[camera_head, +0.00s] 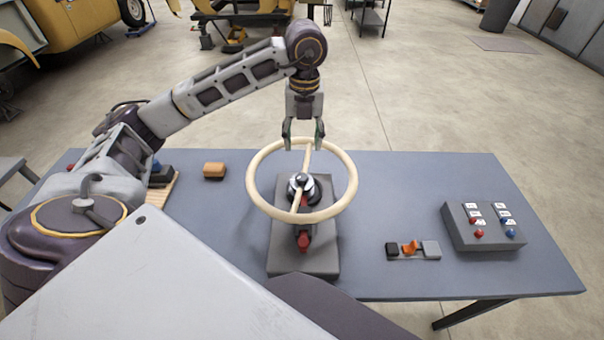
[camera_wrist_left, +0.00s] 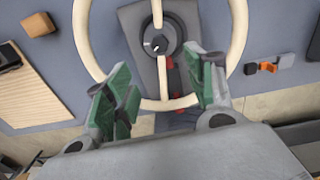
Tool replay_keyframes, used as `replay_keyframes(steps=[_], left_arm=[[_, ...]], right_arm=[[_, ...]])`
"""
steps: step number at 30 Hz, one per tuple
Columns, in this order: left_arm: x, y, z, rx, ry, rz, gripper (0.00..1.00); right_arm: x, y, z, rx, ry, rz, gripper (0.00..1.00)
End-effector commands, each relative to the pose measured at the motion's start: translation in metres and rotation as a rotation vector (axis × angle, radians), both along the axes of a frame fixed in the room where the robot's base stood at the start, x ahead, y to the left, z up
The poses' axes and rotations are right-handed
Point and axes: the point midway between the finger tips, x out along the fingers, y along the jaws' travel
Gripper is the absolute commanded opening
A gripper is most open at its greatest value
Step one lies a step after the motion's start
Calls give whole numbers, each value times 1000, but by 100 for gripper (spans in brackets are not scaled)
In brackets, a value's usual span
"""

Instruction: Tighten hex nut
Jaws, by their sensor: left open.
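A cream steering wheel (camera_head: 259,193) with a straight spoke is mounted on a grey stand (camera_head: 290,262) on the table. At its hub is a dark round piece with a small silver part (camera_head: 300,181), which may be the hex nut; its shape is too small to tell. The hub also shows in the left wrist view (camera_wrist_left: 157,44). My left gripper (camera_head: 303,141) is open and empty, pointing down over the far rim. In the left wrist view its green-padded fingers (camera_wrist_left: 160,92) appear on either side of the spoke. My right gripper is not in view.
The blue-grey table (camera_head: 400,190) holds a control box (camera_head: 485,233) with red and blue buttons at right and a small orange-and-grey part (camera_head: 412,248) beside it. An orange block (camera_head: 214,170) and a wooden board (camera_head: 165,187) lie at left.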

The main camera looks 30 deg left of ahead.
Motion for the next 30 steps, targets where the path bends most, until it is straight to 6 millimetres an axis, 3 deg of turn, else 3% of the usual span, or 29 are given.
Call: replay_keyframes(steps=[17, 30], left_arm=[[0, 0, -8, 0, 1, 1, 55], [-1, 1, -57, 1, 3, 1, 55]], right_arm=[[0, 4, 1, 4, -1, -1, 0], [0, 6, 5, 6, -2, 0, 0]])
